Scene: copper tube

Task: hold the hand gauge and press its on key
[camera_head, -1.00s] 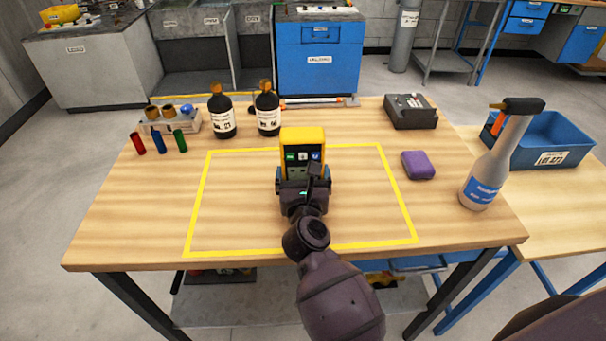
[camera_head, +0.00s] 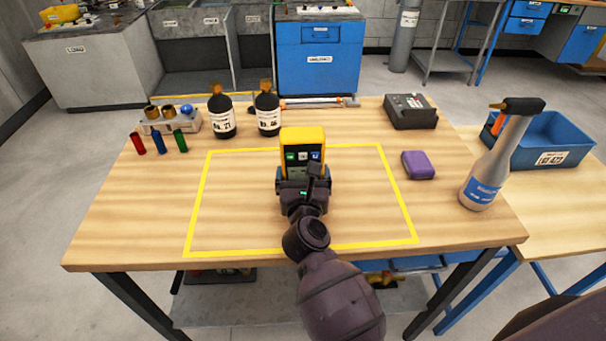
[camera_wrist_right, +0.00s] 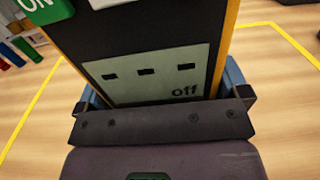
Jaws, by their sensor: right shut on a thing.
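The hand gauge (camera_head: 302,142) is yellow with a dark face and stands inside the yellow outline on the table. Its face carries a green, a grey and a blue key in a row. My right gripper (camera_head: 303,183) is shut on its lower part. In the right wrist view the gauge (camera_wrist_right: 150,45) fills the middle, its pale display reads "off", and part of the green ON key (camera_wrist_right: 45,8) shows at the top left. Blue finger parts of the right gripper (camera_wrist_right: 160,95) flank its sides. My left gripper is not in view.
Two dark bottles (camera_head: 221,115) and a rack with small vials (camera_head: 170,122) stand at the back left. A dark box (camera_head: 410,111), a purple block (camera_head: 418,165) and a spray bottle (camera_head: 485,170) are on the right. The outlined area (camera_head: 240,200) is clear left of the gauge.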

